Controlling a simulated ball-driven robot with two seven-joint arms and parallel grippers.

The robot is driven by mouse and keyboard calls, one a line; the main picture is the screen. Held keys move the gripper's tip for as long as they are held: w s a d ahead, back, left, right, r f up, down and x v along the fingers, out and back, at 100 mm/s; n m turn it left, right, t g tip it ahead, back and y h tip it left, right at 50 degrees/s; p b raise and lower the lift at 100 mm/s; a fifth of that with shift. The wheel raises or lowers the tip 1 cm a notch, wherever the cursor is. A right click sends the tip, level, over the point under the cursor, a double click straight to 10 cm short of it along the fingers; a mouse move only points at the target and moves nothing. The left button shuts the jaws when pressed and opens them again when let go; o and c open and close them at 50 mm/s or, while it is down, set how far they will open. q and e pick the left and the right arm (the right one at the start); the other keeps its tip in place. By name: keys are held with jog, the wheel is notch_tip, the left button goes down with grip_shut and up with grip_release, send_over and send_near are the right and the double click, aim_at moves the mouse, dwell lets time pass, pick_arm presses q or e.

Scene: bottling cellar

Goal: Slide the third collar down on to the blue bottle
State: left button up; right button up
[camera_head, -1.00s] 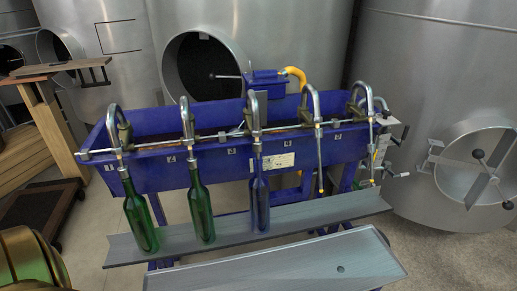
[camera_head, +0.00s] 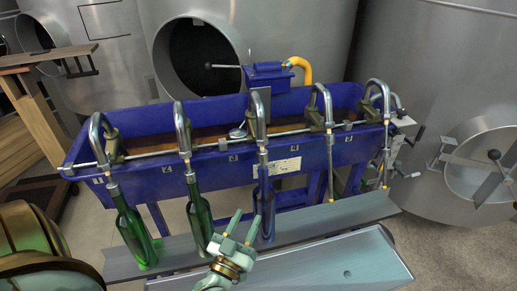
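The blue bottle (camera_head: 266,215) stands upright on the grey shelf under the third spout (camera_head: 257,118) of the blue filler. The third collar (camera_head: 263,153) is a small metal piece on that spout, just above the bottle's neck; I cannot tell whether it touches the mouth. My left gripper (camera_head: 244,224) is in front of the shelf, between the second green bottle and the blue bottle. Its two fingers point up and are apart, with nothing between them. It is below the collar and hides part of the shelf. My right gripper is not in view.
Two green bottles, the first (camera_head: 132,229) and second (camera_head: 199,217), stand to the left under their spouts. The two right spouts hang without bottles over the grey shelf (camera_head: 345,210). A lower grey surface (camera_head: 350,262) lies in front. Steel tanks stand behind.

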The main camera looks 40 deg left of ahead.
pick_arm(q)
jog(key=n+t+y, duration=0.1)
send_near(260, 160)
jog(key=x, duration=1.2)
jog(key=shift+r, duration=0.1)
jog(key=shift+c, duration=0.2)
jog(key=c, duration=0.3)
